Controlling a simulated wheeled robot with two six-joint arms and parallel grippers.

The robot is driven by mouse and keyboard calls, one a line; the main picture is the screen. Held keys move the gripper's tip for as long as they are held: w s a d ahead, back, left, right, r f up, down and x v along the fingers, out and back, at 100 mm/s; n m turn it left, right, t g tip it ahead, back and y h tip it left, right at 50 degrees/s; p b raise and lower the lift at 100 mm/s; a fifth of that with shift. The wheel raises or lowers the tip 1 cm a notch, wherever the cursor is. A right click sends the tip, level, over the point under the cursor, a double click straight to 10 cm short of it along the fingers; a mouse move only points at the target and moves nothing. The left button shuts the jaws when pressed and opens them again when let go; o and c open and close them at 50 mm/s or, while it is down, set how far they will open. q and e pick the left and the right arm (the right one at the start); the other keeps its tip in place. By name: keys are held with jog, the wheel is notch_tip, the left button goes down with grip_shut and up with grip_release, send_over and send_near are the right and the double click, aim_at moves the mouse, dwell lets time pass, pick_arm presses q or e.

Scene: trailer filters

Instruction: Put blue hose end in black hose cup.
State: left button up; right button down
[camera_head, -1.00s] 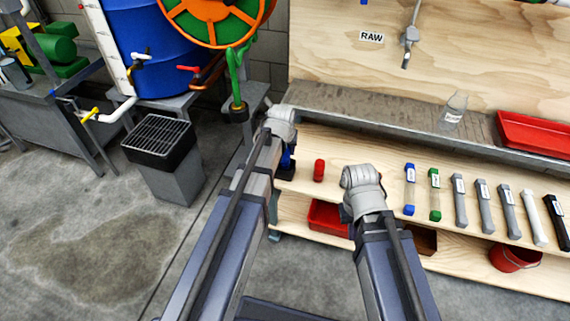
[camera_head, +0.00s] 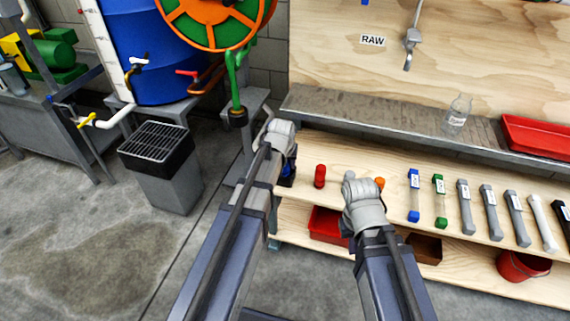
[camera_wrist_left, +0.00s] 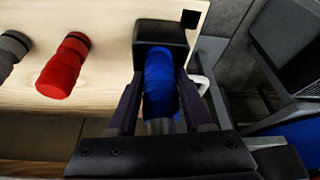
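The blue hose end (camera_wrist_left: 160,85) lies between the two fingers of my left gripper (camera_wrist_left: 160,92) in the left wrist view. The fingers are close along both its sides and appear shut on it. Its far end meets the black hose cup (camera_wrist_left: 160,35), and its tip is hidden there; how deep it sits I cannot tell. In the head view the left gripper (camera_head: 284,148) is at the shelf's left end, with the blue hose end (camera_head: 291,166) and black cup (camera_head: 286,181) partly covered. My right gripper (camera_head: 352,186) is over the shelf, its fingers hidden from view.
A metal ledge (camera_head: 370,125) runs behind.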

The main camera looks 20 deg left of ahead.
pick_arm(q)
jog(key=o, duration=0.4)
jog(key=shift+c, duration=0.2)
jog(key=shift+r, duration=0.1)
jog(key=p+v, duration=1.1)
jog(key=v, duration=0.1)
jog(key=shift+d+r, duration=0.1)
jog(key=s+d+r+m+g+p, duration=0.2)
jog(key=s+d+r+p, duration=0.4)
jog(key=s+r+p, duration=0.4)
jog(key=s+d+r+m+g+p, duration=0.2)
jog(key=s+d+r+p, duration=0.4)
jog(key=s+r+p, duration=0.3)
notch_tip(320, 180, up, 4)
jog(key=m+p, duration=0.1)
jog(key=p, duration=0.5)
jog(key=shift+s+d+m+g+y, duration=0.25)
jog(key=shift+s+m+g+y, duration=0.05)
jog(key=shift+s+g+y, duration=0.1)
